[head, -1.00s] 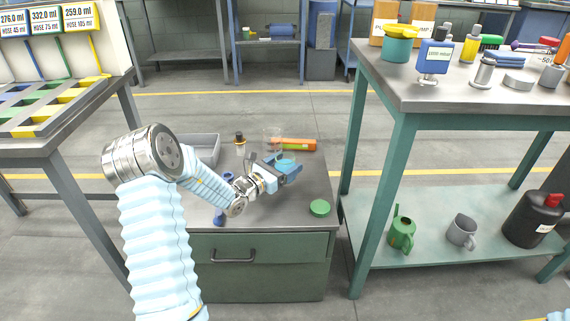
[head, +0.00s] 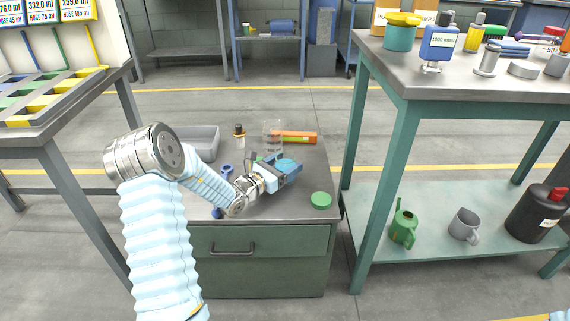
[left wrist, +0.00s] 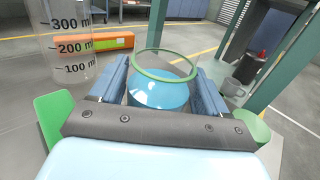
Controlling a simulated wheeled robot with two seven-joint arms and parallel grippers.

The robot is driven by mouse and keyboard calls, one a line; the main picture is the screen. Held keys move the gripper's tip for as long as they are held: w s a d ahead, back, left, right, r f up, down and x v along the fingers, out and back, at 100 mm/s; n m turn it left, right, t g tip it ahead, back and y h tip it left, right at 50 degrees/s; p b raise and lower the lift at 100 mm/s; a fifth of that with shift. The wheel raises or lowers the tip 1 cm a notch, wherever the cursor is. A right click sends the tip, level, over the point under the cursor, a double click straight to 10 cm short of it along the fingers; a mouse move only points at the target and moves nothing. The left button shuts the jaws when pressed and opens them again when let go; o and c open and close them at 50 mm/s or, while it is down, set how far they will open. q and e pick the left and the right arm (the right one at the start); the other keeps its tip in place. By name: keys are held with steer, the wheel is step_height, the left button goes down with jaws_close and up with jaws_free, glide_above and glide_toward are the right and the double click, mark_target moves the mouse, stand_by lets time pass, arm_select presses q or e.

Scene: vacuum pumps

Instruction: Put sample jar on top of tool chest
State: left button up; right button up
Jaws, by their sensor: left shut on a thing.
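The sample jar (left wrist: 160,92) is clear, with a green rim and blue liquid. My left gripper (left wrist: 162,84) is shut on it, one finger on each side. In the head view the jar (head: 287,163) is partly hidden by my left gripper (head: 291,168), over the top of the tool chest (head: 262,214). I cannot tell whether the jar's base touches that surface. The tool chest is dark green with a grey top and a drawer handle. A green lid (head: 320,200) lies near its front right corner. My right gripper is not in view.
On the chest top are a clear measuring beaker (left wrist: 75,50), an orange box (head: 298,137), a small dark-capped bottle (head: 239,135), a grey tray (head: 197,141) and a blue tool (head: 226,171). A teal-legged workbench (head: 395,93) stands close on the right.

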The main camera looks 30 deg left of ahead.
arm_select(q)
steer(key=shift+f, duration=0.15)
stand_by(0.4)
steer(key=o, duration=1.3)
steer(key=shift+o, duration=0.2)
step_height(320, 180, up, 3)
steer(key=shift+f, duration=0.1)
steer(key=s+d+r, duration=0.7)
steer(key=s+r, duration=0.3)
steer(key=s, duration=0.2)
steer(key=shift+d+b, duration=0.2)
steer(key=shift+b, duration=0.15)
steer(key=shift+r, duration=0.1)
steer(key=shift+c, duration=0.3)
jaws_close()
